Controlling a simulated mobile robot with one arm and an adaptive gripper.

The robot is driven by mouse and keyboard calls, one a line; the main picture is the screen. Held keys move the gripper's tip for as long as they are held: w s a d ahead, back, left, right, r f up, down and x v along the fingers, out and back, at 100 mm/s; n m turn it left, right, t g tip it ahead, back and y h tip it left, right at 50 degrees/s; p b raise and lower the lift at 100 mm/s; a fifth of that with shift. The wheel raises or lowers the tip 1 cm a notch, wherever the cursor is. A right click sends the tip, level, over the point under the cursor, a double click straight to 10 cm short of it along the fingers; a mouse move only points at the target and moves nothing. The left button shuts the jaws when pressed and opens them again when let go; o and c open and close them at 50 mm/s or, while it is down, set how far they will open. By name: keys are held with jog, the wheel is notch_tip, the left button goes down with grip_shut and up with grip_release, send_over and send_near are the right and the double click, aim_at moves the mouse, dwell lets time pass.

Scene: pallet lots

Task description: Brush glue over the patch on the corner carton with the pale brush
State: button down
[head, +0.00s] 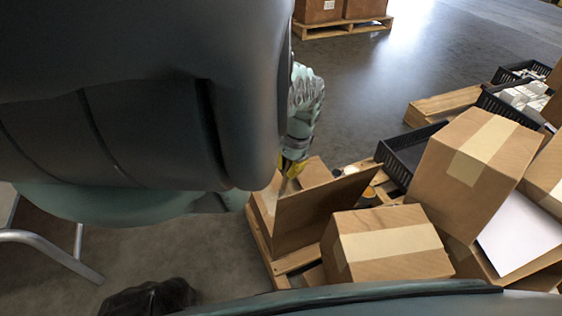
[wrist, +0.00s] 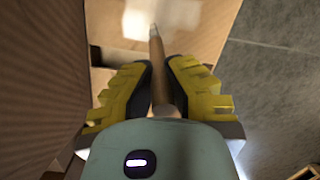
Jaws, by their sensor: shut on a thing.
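My gripper (wrist: 160,85) has yellow, dark-padded fingers, shut on the wooden handle of the brush (wrist: 157,62). The brush points away from the wrist over the corner carton (wrist: 115,45). A pale patch (wrist: 140,18) shows on that carton, by the brush's far end. Whether the brush tip touches the patch, I cannot tell. In the head view, my gripper (head: 291,168) is at the corner carton (head: 262,203) on the near left of the pallet. A raised brown cardboard panel (head: 322,207) stands just right of it and hides part of the carton.
Taped cartons (head: 392,248) and a larger tilted one (head: 475,165) crowd the right. Black crates (head: 405,160) stand behind them. A wooden pallet (head: 258,240) lies underneath. Open floor (head: 400,65) is at the back. A metal-legged chair or frame (head: 60,250) is at lower left.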

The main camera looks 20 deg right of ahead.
jog(key=shift+s, duration=0.25)
jog(key=shift+w+f, duration=0.1)
jog(key=shift+w, duration=0.05)
jog(key=shift+w+b, duration=0.3)
jog(key=shift+b, duration=0.3)
jog(key=shift+w+b, duration=0.8)
jog(key=shift+b, duration=0.2)
jog(key=shift+w+b, duration=0.2)
jog(key=shift+b, duration=0.2)
jog(key=shift+w+b, duration=0.5)
jog(key=shift+b, duration=0.25)
